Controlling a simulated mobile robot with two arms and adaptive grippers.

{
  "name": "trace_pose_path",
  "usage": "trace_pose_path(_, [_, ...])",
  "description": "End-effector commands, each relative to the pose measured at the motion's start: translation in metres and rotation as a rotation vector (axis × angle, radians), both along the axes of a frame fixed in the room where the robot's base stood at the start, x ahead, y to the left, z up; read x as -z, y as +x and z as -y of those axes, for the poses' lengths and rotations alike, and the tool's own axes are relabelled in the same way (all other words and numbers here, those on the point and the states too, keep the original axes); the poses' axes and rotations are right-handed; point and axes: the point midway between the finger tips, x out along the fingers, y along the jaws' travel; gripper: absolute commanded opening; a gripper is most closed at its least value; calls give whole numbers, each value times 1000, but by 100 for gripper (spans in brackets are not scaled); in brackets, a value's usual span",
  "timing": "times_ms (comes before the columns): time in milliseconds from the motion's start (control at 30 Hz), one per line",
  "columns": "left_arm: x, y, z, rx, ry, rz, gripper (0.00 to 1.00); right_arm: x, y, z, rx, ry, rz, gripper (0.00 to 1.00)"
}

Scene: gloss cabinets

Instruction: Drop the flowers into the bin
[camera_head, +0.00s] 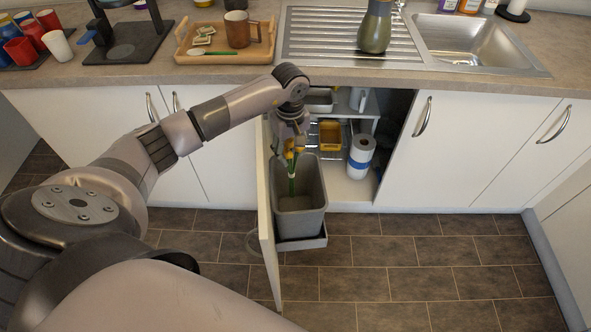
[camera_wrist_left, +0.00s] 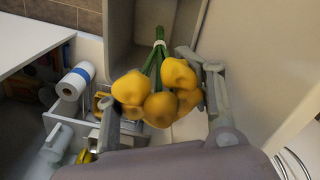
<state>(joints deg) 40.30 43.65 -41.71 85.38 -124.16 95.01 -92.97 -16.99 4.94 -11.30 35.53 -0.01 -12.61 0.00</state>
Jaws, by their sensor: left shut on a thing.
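The bunch of flowers has yellow heads and green stems with a pale band. My left gripper (camera_head: 291,138) is shut on the flowers (camera_head: 291,175) and holds them above the open grey bin (camera_head: 301,224), stems pointing down. In the left wrist view, the yellow flower heads (camera_wrist_left: 156,94) lie between the two fingers of my left gripper (camera_wrist_left: 162,88). The stems point toward the bin (camera_wrist_left: 119,35). My arm hides part of the flower heads in the head view. My right gripper is not in view.
The bin stands on a pulled-out carrier beside an open cabinet door (camera_head: 268,220). A paper roll (camera_head: 360,157) and a yellow container (camera_head: 330,135) sit inside the cabinet. The countertop above holds a tray (camera_head: 190,57), a vase (camera_head: 375,28) and the sink (camera_head: 468,40).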

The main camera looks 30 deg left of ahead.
Motion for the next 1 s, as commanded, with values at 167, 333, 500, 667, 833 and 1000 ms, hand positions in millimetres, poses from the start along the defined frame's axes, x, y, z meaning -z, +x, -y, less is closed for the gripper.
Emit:
trace_pose_path(167, [19,-1,1,3,-2,-3,16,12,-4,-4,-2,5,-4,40])
trace_pose_path(333, [40,-1,2,3,-2,-2,16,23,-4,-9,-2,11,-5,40])
trace_pose_path(500, [53,0,2,5,-2,-1,16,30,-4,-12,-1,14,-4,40])
trace_pose_path(667, [54,0,1,5,-1,0,16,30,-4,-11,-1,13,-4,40])
trace_pose_path(833, [54,0,1,5,-1,0,46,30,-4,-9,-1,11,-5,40])
trace_pose_path(1000, [54,0,1,5,-1,0,57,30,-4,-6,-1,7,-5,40])
